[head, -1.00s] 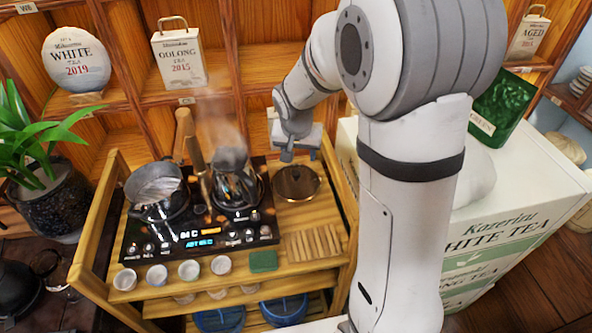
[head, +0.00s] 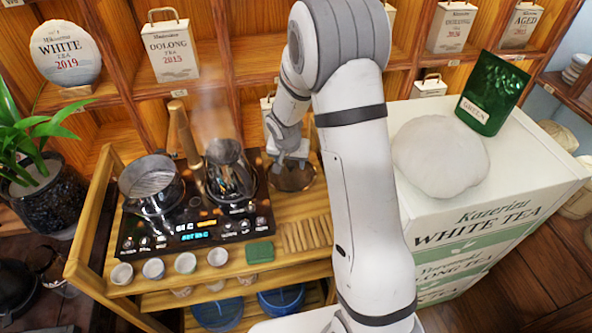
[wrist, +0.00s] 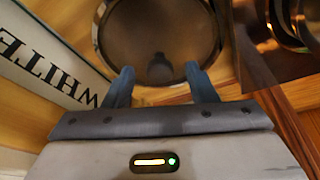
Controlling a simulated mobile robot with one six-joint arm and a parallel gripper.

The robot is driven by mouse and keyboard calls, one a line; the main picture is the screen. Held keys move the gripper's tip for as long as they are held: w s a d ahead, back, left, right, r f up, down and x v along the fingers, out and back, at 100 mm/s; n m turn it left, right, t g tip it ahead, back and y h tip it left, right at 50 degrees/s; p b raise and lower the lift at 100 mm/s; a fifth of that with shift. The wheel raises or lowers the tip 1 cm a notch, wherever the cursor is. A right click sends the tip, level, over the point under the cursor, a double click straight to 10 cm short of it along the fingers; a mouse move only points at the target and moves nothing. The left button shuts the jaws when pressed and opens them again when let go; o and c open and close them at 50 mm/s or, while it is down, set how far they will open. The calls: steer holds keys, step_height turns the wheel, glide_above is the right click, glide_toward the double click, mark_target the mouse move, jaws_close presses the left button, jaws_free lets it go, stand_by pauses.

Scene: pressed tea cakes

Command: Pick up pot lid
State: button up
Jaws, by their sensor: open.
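The pot lid (head: 292,182) is a round, brownish, see-through disc with a metal rim, lying on the wooden cart top to the right of the black cooker. In the wrist view the lid (wrist: 160,28) fills the upper middle, with a dark round spot, perhaps its knob, near the lower middle. My gripper (head: 290,164) is over the lid in the head view and hides part of it.
The black cooker (head: 135,232) carries a steel pot (head: 150,190) and a steaming glass kettle (head: 230,180), close left of the lid. Several cups (head: 185,262), a green cloth (head: 259,252) and wooden sticks (head: 307,235) line the front. White tea boxes (head: 480,200) stand at right.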

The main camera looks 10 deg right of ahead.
jaws_close()
stand_by(0.6)
